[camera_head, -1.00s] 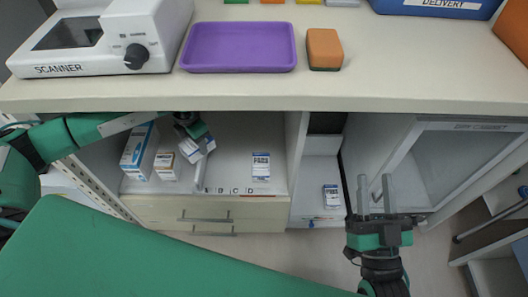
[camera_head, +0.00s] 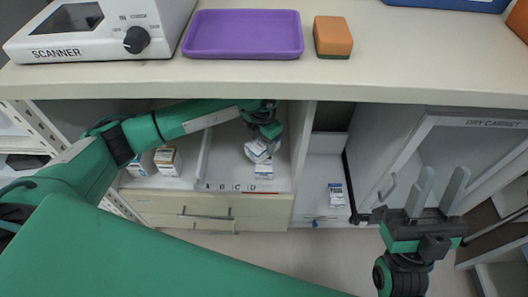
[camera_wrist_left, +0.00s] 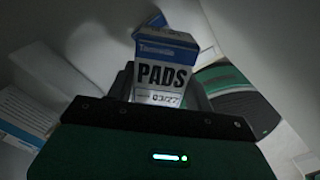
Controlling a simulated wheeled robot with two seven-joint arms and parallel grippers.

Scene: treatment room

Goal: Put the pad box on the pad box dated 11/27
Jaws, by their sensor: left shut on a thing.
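My left gripper (camera_head: 266,132) is shut on a white and blue pad box (camera_head: 257,151). In the left wrist view this held pad box (camera_wrist_left: 164,76) reads PADS and 03/27 and is tilted. In the head view it hangs in front of or above another pad box (camera_head: 263,172), which stands in the cabinet behind the letters C and D and is partly hidden. I cannot tell whether they touch. A further pad box (camera_head: 336,195) stands in the compartment to the right. The dates on both standing boxes are too small to read. My right gripper (camera_head: 442,176) is open and empty.
White boxes (camera_head: 167,161) stand at the left of the cabinet, beyond a low divider (camera_head: 203,158). A wall (camera_head: 304,150) separates the two compartments. The counter above carries a scanner (camera_head: 90,30), a purple tray (camera_head: 243,54) and an orange sponge (camera_head: 333,37).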

